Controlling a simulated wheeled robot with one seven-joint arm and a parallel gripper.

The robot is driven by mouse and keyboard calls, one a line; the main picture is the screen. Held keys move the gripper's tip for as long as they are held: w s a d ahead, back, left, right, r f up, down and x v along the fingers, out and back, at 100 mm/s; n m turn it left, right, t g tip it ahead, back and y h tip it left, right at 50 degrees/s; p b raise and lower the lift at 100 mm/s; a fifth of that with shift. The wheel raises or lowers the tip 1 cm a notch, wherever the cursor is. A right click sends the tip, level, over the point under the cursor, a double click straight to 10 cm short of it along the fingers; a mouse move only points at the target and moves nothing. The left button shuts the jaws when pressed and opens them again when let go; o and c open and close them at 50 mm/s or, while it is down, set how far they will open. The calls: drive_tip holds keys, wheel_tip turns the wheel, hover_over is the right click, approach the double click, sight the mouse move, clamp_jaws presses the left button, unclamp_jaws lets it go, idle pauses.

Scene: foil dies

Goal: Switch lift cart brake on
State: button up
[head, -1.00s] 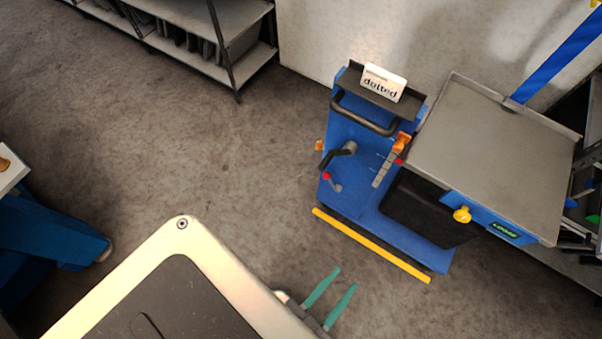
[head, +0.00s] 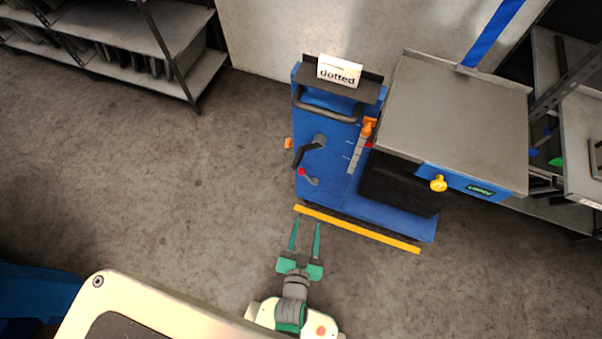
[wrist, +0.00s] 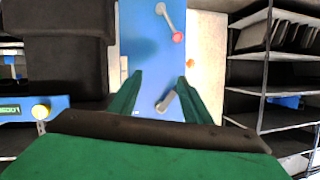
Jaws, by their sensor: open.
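The blue lift cart (head: 330,180) stands upright beyond my gripper. Its front panel carries a small grey lever with a red knob (head: 301,171) and a black crank handle (head: 307,153) just above it. In the wrist view the red-knobbed lever (wrist: 170,22) is at the top and the crank (wrist: 167,102) lies between the fingers' lines. Which control is the brake is not marked legibly. My gripper (head: 305,224) is open and empty, short of the cart's yellow front bar (head: 360,230). Its green fingers (wrist: 160,80) point at the blue panel.
A grey platform (head: 455,120) with a yellow knob (head: 438,183) is at the cart's right. An orange part (head: 368,127) sits by a scale on the panel. Shelving (head: 150,45) stands back left. Floor left of the cart is clear.

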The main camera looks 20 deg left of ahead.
drive_tip(key=y, duration=0.1)
approach(301, 173)
drive_tip(key=shift+g, duration=0.4)
drive_tip(key=x, duration=0.8)
drive_tip(key=shift+w+d+r, duration=0.25)
drive_tip(key=shift+d+r, duration=0.05)
drive_tip(key=shift+w+a+f, duration=0.15)
drive_tip(key=shift+w+f, duration=0.1)
drive_tip(key=shift+w, duration=0.25)
drive_tip(key=shift+w+a+f, duration=0.1)
drive_tip(key=shift+w+a, duration=0.05)
drive_tip(key=shift+a, duration=0.15)
drive_tip(key=shift+d, duration=0.1)
clamp_jaws()
